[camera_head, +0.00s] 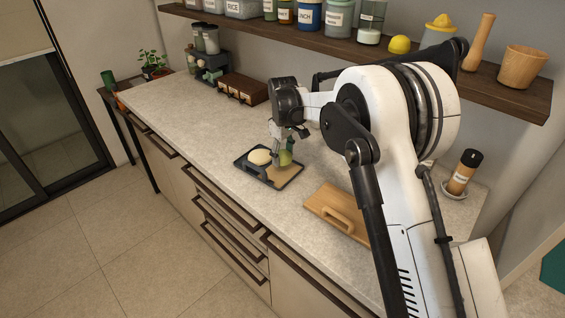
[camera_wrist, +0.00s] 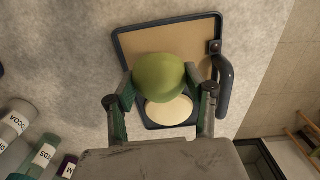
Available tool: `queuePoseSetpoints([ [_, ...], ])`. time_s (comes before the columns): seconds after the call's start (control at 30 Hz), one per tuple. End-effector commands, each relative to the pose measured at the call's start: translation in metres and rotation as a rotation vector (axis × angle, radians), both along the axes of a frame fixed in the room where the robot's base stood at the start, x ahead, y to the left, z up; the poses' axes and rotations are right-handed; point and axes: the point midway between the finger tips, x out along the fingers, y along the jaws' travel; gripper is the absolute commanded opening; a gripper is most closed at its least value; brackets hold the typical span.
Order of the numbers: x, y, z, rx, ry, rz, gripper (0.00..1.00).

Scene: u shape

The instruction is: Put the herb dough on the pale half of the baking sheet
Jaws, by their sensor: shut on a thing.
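The herb dough is a green ball (camera_head: 286,158), which also shows in the wrist view (camera_wrist: 159,76). My gripper (camera_head: 280,153) is shut on it, with a finger on either side in the wrist view (camera_wrist: 160,84). The baking sheet (camera_head: 290,182) is a dark-rimmed tray on the counter. Its pale tan half (camera_wrist: 172,38) is bare, and a cream dough round (camera_head: 260,157) lies on its dark half. In the wrist view the green ball overlaps the border of the halves and part of the cream round (camera_wrist: 170,111). Any gap beneath it is hard to judge.
A wooden board with a handle (camera_head: 325,207) lies right of the sheet. A brown box (camera_head: 242,88) and a rack of jars (camera_head: 207,66) stand at the back left. A shelf of jars (camera_head: 335,45) hangs along the wall. The counter left of the sheet is clear.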

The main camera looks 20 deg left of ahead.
Motion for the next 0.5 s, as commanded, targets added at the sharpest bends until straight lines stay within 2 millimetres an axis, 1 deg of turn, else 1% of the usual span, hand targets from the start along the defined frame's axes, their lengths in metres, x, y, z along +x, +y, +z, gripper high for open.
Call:
queuePoseSetpoints([
  [0.23, 0.0, 0.0, -0.031, 0.0, 0.0, 0.0, 0.19],
  [0.3, -0.001, 0.0, -0.034, 0.0, 0.0, 0.0, 0.19],
  [0.5, -0.001, 0.0, -0.034, 0.0, 0.0, 0.0, 0.19],
])
